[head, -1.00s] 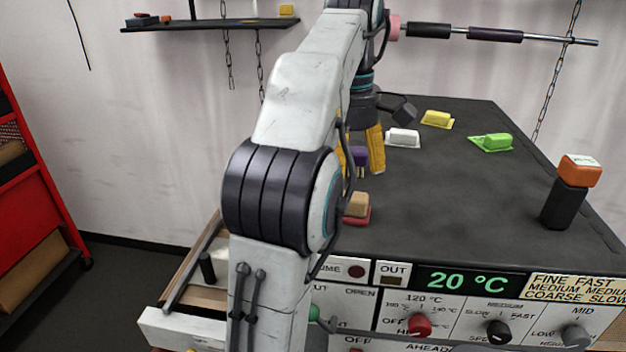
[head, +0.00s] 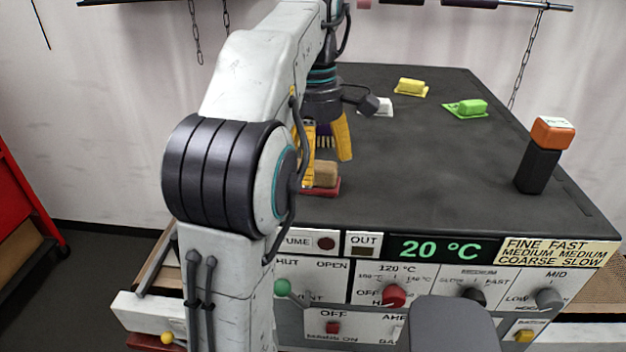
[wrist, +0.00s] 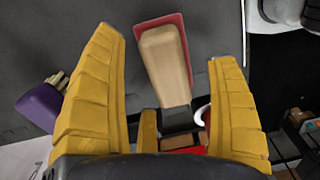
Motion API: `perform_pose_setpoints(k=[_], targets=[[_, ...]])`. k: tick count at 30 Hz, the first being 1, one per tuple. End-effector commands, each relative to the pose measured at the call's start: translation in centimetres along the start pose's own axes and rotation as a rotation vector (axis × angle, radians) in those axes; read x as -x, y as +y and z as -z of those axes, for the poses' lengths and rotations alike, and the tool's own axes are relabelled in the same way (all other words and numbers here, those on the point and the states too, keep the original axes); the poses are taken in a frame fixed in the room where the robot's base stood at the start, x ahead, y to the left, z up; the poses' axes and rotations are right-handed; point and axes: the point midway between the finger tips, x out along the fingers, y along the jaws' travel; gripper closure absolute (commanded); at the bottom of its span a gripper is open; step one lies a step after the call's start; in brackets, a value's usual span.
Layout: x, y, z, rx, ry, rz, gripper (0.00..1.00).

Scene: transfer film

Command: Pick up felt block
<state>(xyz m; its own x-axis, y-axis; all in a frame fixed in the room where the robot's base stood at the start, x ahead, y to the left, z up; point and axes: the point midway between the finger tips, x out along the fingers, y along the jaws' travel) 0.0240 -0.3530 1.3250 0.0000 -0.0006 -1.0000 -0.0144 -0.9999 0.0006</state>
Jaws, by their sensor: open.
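A tan block on a red base (head: 325,174), the likely felt block, lies near the front left of the dark bench top. In the wrist view the tan block (wrist: 165,62) lies lengthwise ahead of and between my fingers, its red base showing at the far end. My gripper (head: 328,170) has yellow fingers and is open. It is just above and behind the block in the head view, with the left finger partly overlapping the block. In the wrist view, my gripper (wrist: 163,45) has clear gaps on both sides of the block.
A purple brush-like item (wrist: 42,105) lies left of my fingers. An orange block on a black stand (head: 539,168) is at the right. The bench middle is clear. A control panel (head: 440,247) fronts the bench.

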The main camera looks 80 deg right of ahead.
Motion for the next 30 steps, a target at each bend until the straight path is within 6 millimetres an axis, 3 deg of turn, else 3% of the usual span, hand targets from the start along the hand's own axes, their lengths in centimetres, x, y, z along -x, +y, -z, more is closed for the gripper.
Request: perform_pose_setpoints(k=[6,15,30], targets=[[-1.34,-0.04,0.02,0.0,0.0,0.001,0.19],[-1.42,-0.01,0.01,0.0,0.0,0.0,0.18],[-1.42,-0.01,0.01,0.0,0.0,0.0,0.63]])
